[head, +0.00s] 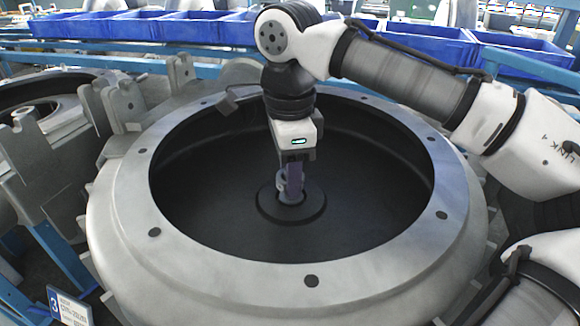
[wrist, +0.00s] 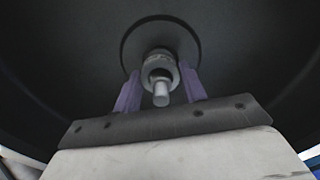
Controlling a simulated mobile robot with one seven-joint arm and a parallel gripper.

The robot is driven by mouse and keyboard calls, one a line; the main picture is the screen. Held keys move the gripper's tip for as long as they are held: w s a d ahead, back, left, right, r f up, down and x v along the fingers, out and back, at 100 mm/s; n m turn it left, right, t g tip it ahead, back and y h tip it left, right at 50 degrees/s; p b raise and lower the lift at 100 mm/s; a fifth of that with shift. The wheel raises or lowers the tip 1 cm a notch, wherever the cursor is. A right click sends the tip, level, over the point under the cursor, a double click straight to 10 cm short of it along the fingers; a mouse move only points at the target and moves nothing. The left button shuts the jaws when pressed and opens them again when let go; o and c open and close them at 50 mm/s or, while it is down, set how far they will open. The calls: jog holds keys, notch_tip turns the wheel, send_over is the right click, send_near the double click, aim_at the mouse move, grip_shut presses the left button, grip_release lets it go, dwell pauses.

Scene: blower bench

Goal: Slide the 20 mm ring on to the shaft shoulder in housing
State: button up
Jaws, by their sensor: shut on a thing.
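The housing (head: 125,205) is a large round grey casting with a dark bowl inside. A round raised hub (head: 311,213) sits in the middle of its floor, and in the wrist view (wrist: 190,35). My gripper (head: 291,187) points down into the bowl just above the hub. Its two purple fingers (wrist: 160,68) are shut on the grey ring (wrist: 155,60), one on each side. The shaft (wrist: 161,96) shows its pale end through the ring, so the ring is around the shaft. How closely the ring meets the shoulder is hidden.
The housing's wide bolted rim (head: 310,268) encircles my arm. Grey brackets (head: 115,105) stand close on the left. Blue bins (head: 130,27) line the rack behind. A numbered sign (head: 70,308) is at the front left. The bowl around the hub is clear.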

jog(key=shift+f, duration=0.4)
jog(key=shift+a+f+b, duration=0.1)
jog(key=shift+f+b, duration=0.2)
jog(key=shift+b, duration=0.1)
jog(key=shift+c, duration=0.5)
jog(key=shift+s+a+r+p, duration=0.15)
jog(key=shift+s+r+p, duration=0.1)
jog(key=shift+r+p, duration=0.15)
jog(key=shift+c, duration=0.4)
jog(key=shift+w+m, duration=0.2)
jog(key=shift+m, duration=0.9)
jog(key=shift+w+p, duration=0.1)
jog(key=shift+p, duration=0.2)
jog(key=shift+w+d, duration=0.1)
jog(key=shift+d, duration=0.1)
jog(key=shift+d+r+m, duration=0.1)
jog(key=shift+d+m, duration=0.05)
jog(key=shift+m, duration=1.45)
